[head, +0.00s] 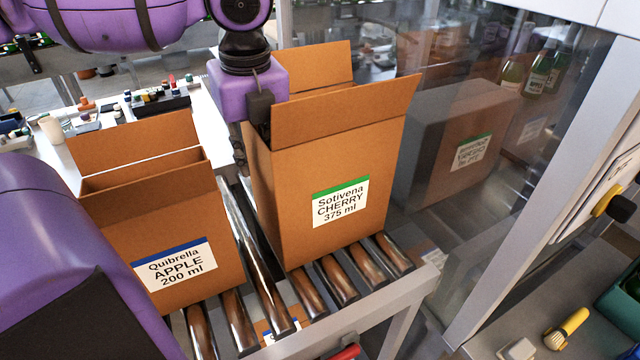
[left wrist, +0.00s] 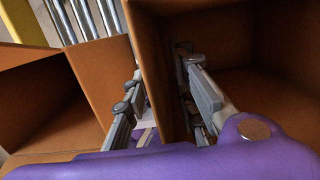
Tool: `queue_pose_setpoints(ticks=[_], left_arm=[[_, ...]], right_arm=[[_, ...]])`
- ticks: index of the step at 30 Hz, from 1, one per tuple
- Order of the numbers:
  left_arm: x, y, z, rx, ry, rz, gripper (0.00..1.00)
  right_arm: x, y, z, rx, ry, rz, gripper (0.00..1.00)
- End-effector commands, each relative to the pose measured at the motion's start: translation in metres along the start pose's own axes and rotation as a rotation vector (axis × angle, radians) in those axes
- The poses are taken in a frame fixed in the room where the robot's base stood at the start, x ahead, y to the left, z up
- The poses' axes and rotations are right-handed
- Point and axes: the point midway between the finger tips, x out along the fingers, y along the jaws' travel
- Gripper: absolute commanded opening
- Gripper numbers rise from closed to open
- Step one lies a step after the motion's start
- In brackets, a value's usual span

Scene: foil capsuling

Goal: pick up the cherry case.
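The cherry case (head: 335,145) is an open-topped brown carton with a green-banded label reading Sotivena CHERRY 375 ml. It stands upright on the roller conveyor, flaps raised. My left gripper (head: 246,140) points down over its left wall. In the left wrist view, my left gripper (left wrist: 163,98) straddles the cherry case's wall (left wrist: 150,60). One finger is inside the carton and the other outside, and the fingers are apart with gaps beside the wall. In the head view the inner finger is hidden by the carton. My right gripper is not in view.
The apple case (head: 190,225), an open carton with a blue-banded label, stands close on the left; a narrow gap separates them. The roller conveyor (head: 340,283) ends just in front. A transparent panel (head: 490,190) stands to the right, with another carton (head: 455,150) seen through it.

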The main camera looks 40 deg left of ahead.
Motion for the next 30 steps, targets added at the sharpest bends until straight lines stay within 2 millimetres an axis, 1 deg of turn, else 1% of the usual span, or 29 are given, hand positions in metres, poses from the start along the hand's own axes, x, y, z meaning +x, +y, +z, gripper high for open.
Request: queue_pose_setpoints(ticks=[7, 12, 13, 30], left_arm=[[0.0017, 0.0000, 0.0001, 0.000, -0.001, -0.001, 0.25], [0.0015, 0.0000, 0.0002, 0.000, -0.001, -0.001, 0.03], [0.0015, -0.0001, 0.0002, 0.000, -0.001, -0.001, 0.00], [-0.0009, -0.0005, 0.0007, 0.000, -0.003, -0.002, 0.00]], right_arm=[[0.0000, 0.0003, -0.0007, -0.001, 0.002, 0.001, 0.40], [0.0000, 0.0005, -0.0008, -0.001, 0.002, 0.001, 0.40], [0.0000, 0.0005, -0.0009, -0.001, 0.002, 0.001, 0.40], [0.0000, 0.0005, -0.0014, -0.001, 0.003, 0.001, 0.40]])
